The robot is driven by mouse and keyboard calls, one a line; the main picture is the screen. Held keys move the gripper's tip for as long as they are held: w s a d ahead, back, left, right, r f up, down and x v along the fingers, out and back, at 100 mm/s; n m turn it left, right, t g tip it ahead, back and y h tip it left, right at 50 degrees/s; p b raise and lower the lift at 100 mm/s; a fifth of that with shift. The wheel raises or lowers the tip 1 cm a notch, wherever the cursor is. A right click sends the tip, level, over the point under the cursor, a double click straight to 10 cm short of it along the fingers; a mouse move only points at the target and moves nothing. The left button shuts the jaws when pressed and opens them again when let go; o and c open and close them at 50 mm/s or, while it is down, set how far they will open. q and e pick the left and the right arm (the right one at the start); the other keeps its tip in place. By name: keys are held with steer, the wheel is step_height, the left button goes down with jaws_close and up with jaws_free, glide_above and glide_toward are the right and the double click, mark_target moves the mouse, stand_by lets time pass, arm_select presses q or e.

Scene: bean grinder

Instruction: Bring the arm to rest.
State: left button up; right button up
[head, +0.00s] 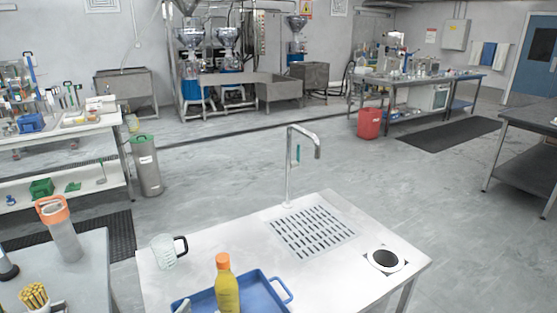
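No gripper and no arm of mine shows in the head view. A white worktable (215,252) stands in front of me. On it are a blue tray (262,289) at the front edge, cut off by the frame, and a yellow bottle with an orange cap (227,287) that appears to stand in the tray. A clear jug with a black handle (166,251) stands at the table's left. A tall metal tap (290,165) rises at the back edge beside a slotted drain grate (313,231). A round dark opening (385,260) is at the right.
A grey side table (93,270) at the left holds an orange-topped clear container (60,228) and a cup of yellow sticks (36,297). A grey bin with a green lid (146,165) and a red bin (369,123) stand on the floor. Open floor lies behind the worktable.

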arm_select(q)
steer(key=s+f+g, duration=0.2)
steer(key=s+f+g+y, duration=0.1)
steer(key=s+f+g, duration=0.1)
steer(key=f, duration=0.1)
steer(key=s+a+f+g+y, duration=0.1)
steer(key=s+f, duration=0.2)
steer(key=shift+f+n+g, duration=0.15)
steer(key=shift+n+g, duration=0.15)
steer(key=shift+g, duration=0.1)
steer(key=s+f+g, duration=0.2)
steer(key=s+g, duration=0.2)
steer(key=s, duration=0.3)
steer(key=s+f+g, duration=0.3)
steer(key=s, duration=0.4)
step_height(320, 180, down, 25)
steer(key=g, duration=0.1)
steer(key=s+a+f+g, duration=0.1)
steer(key=s+a+f, duration=0.2)
steer(key=s+f, duration=1.4)
steer(key=shift+s+f+m+g+y, duration=0.2)
steer(key=shift+s+m+g+y, duration=0.1)
steer(key=shift+s+m+y, duration=0.15)
